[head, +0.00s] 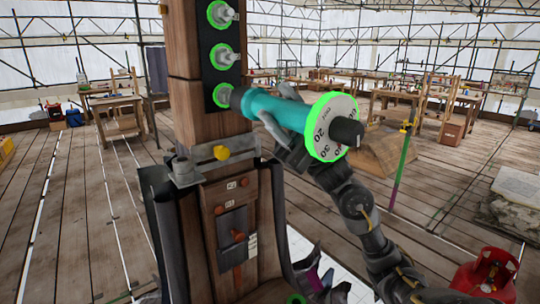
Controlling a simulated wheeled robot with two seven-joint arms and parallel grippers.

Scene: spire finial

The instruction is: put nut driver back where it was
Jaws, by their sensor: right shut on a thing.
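The nut driver (268,106) has a teal barrel and, at its near end, a white numbered dial (332,127) with a green rim and a dark knob. My right gripper (280,112) is shut around the teal barrel, just behind the dial. Two more bolts (222,14) (226,56) with green rings stick out above. My left gripper is not in view.
The plate is on an upright wooden post (185,100) with a metal band and a yellow knob (221,152). Dark sheets and a small panel (233,225) sit below. A red gas cylinder (487,275) stands at the lower right. Workbenches stand behind, with open plank floor between.

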